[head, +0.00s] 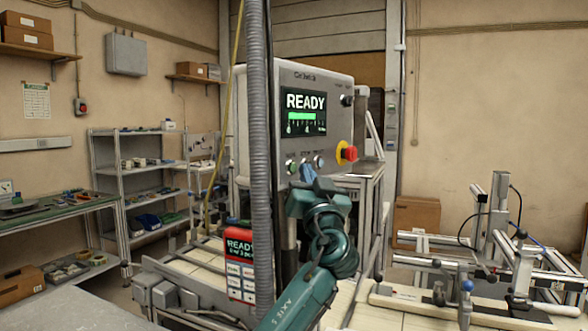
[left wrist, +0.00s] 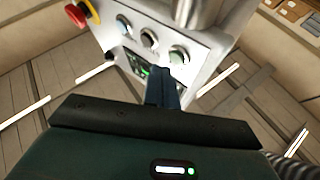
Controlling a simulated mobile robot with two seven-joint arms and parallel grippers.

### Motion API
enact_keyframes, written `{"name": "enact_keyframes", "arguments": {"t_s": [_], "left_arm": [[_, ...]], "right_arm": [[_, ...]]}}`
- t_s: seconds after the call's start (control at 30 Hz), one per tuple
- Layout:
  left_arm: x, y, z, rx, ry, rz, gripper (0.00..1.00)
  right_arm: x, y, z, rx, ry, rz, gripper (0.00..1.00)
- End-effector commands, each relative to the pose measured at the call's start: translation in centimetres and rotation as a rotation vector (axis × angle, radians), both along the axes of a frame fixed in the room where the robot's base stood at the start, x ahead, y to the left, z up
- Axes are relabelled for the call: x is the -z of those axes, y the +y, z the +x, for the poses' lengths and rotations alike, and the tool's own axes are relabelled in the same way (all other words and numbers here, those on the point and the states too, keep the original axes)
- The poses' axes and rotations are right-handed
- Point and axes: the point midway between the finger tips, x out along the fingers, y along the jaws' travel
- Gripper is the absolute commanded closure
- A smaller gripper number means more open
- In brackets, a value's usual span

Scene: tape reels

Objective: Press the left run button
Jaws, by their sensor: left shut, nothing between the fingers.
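The control panel (head: 320,120) is a light grey box with a lit READY screen (head: 304,112) and a row of round buttons below it. The leftmost, greenish button (head: 292,167) is left of my left gripper; it also shows in the left wrist view (left wrist: 179,54), just right of the fingertips. A middle button (left wrist: 148,38) and a bluish button (head: 319,161) continue the row. My left gripper (head: 307,170) is shut and empty, its fingertips close to the panel face below the row. I cannot tell whether they touch it. My right gripper is out of view.
A red emergency stop on a yellow collar (head: 347,153) juts from the panel's right end. A grey ribbed hose (head: 260,150) hangs in front of the panel's left side. A red READY pendant (head: 240,262) stands lower left. Metal frames (head: 490,260) fill the right.

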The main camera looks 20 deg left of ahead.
Motion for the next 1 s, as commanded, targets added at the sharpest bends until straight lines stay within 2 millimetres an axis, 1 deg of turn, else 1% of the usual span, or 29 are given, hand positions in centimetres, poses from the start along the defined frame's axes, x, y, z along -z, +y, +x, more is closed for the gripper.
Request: {"name": "enact_keyframes", "arguments": {"t_s": [0.23,0.53,0.83,1.0], "left_arm": [[0.0,0.0,0.0,0.000,0.000,0.000,1.00],[0.0,0.0,0.0,0.000,0.000,0.000,1.00],[0.2,0.7,0.2,-0.001,0.000,-0.001,1.00],[0.0,0.8,0.3,0.001,0.000,0.000,1.00]], "right_arm": [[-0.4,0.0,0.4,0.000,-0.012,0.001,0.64],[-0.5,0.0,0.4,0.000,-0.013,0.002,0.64],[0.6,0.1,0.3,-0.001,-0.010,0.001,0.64],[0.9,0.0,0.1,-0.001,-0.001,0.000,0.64]]}}
